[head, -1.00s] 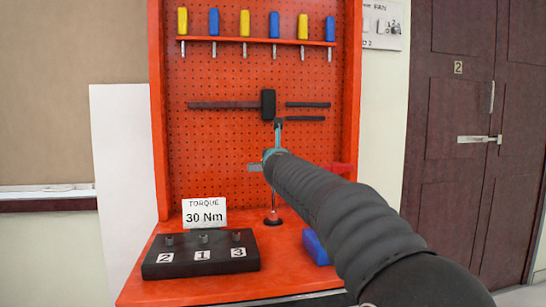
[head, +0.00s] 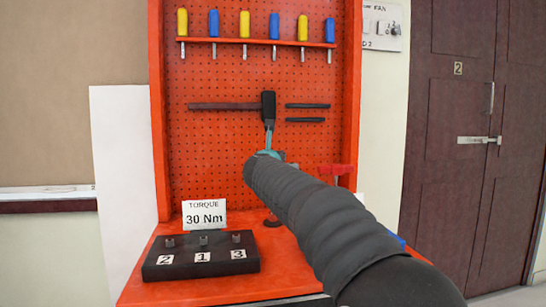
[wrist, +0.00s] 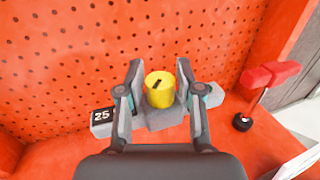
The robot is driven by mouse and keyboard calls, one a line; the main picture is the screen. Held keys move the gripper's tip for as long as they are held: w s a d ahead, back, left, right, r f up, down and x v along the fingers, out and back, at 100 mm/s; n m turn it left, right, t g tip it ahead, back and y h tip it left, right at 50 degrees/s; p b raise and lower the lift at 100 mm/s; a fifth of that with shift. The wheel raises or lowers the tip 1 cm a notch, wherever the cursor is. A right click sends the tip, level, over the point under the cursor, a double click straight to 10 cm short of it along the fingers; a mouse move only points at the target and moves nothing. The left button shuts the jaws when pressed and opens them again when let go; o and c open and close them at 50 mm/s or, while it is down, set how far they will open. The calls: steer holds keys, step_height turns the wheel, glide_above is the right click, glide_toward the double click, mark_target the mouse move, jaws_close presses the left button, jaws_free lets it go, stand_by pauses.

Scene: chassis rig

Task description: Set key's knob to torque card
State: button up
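The torque card (head: 204,217) stands upright at the left of the red bench in the head view and reads "TORQUE 30 Nm". In the wrist view a yellow knob (wrist: 160,94) with a short black mark, slanting up to the right, sits on a grey body (wrist: 160,119). A dark plate reading "25" (wrist: 102,116) shows left of it; any other plates are hidden. I take this to be the key. My gripper (wrist: 160,72) is open, one finger on each side of the knob; I cannot tell whether they touch it. In the head view my arm hides the knob.
A black block (head: 200,258) with several pegs, labelled 2, 1 and 3, lies before the card. A perforated red board (head: 225,150) rises behind, with a hammer (head: 268,104) and screwdrivers (head: 214,23). A red-handled item (wrist: 270,75) stands right of my gripper.

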steer(key=shift+o, duration=0.4)
steer(key=s, duration=1.2)
steer(key=shift+a, duration=0.15)
steer(key=s+d+f+m+g, duration=0.4)
steer(key=s+d+f+m, duration=0.3)
steer(key=s+f+m, duration=0.3)
steer(key=s+d+f+m+g, duration=0.4)
steer(key=s+d+f+m, duration=0.4)
steer(key=s+f+m, duration=0.3)
steer(key=s+d+f+m+g, duration=0.4)
steer(key=s+d+f+m, duration=0.4)
steer(key=s+m, duration=0.6)
steer(key=s+f, duration=0.2)
steer(key=s, duration=0.1)
steer(key=shift+f+m, duration=0.2)
steer(key=shift+m, duration=0.2)
